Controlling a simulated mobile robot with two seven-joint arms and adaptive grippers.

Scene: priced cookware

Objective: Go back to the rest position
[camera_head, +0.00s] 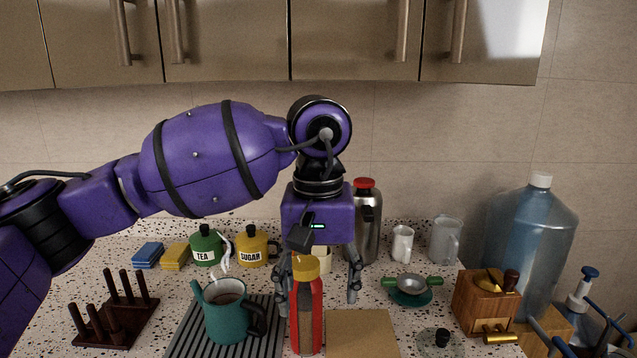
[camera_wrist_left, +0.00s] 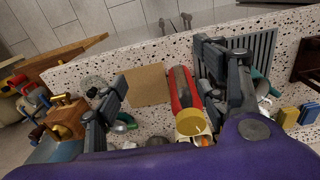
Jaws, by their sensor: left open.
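My left gripper (camera_head: 318,292) hangs fingers-down over the counter, open, with nothing held. It also shows in the left wrist view (camera_wrist_left: 168,95), its fingers spread wide. A red bottle with a yellow cap (camera_head: 306,310) stands upright on the counter, in front of the gripper in the head view and hiding part of it. In the left wrist view the red bottle (camera_wrist_left: 181,88) shows between the spread fingers, closer to the right-hand one. I cannot tell its exact depth relative to the fingers. My right gripper is not in view.
A steaming teal mug (camera_head: 226,318) sits on a striped mat (camera_head: 186,337). Behind are tea (camera_head: 206,247) and sugar (camera_head: 252,248) pots and a steel flask (camera_head: 366,228). A wooden grinder (camera_head: 484,300) and large water jug (camera_head: 531,240) stand right. Cabinets (camera_head: 355,40) hang above.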

